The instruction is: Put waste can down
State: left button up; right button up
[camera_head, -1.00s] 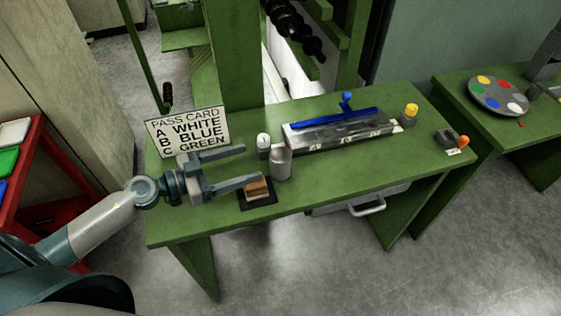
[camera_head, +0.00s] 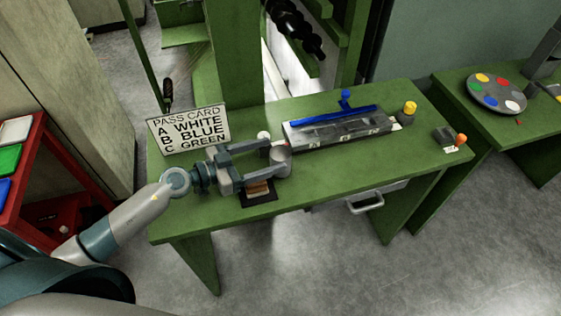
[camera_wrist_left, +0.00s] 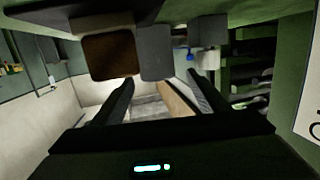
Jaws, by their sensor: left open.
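The waste can is a small grey cylinder (camera_head: 281,163) standing on the green bench, and its rim is partly hidden at my fingertips. My left gripper (camera_head: 277,156) reaches in from the left, open, with its two fingers spread and their tips close at the can. Whether a finger touches the can I cannot tell. In the left wrist view, a grey shape that looks like the can (camera_wrist_left: 156,52) shows beyond and between the open fingers (camera_wrist_left: 160,90). My right gripper is not in view.
A brown block on a dark pad (camera_head: 258,192) lies just below the lower finger. A white-topped item (camera_head: 263,136) stands behind. The pass card sign (camera_head: 188,129) is behind the wrist. A grey tray with a blue bar (camera_head: 338,127) lies to the right. The bench front right of the can is clear.

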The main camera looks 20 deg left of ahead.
aim_at(289, 150)
pick_arm(q)
jog(key=shift+x, duration=2.15)
jog(key=shift+s+f, duration=0.1)
jog(key=c, duration=1.4)
jog(key=shift+r+p, duration=0.2)
jog(key=shift+p, duration=0.1)
jog(key=shift+c, duration=0.2)
jog(key=shift+r+p, duration=0.4)
jog(key=shift+r, duration=0.2)
jog(key=s+d+r+p, duration=0.5)
jog(key=s+d+r, duration=0.2)
jog(key=d+r, duration=0.2)
jog(key=shift+d+r+p, duration=0.3)
jog(key=shift+p, duration=0.05)
